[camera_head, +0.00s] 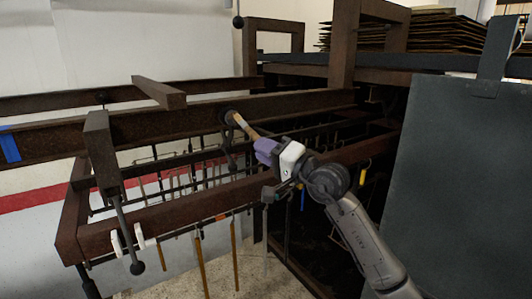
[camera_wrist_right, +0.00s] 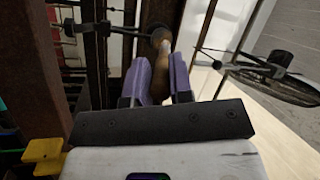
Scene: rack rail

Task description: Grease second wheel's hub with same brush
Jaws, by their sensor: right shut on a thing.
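My right gripper (camera_head: 262,148) comes in from the lower right, its purple fingers shut on a brush. The brush's wooden handle (camera_head: 244,126) points up and left from the fingers in the head view. Its far end meets a small dark round part (camera_head: 228,116) on the rusty beam; whether this is a wheel hub, and whether they touch, I cannot tell. In the right wrist view, the handle (camera_wrist_right: 162,62) shows between the purple fingers (camera_wrist_right: 160,82), with a dark round end (camera_wrist_right: 160,37) beyond. Bristles and grease cannot be made out. My left gripper is not in view.
A rusty beam (camera_head: 190,122) crosses behind the brush. A lower front beam (camera_head: 170,215) has several tools hanging beneath it. A dark panel (camera_head: 455,180) stands at right. A thin dark disc (camera_wrist_right: 280,84) shows at right in the wrist view.

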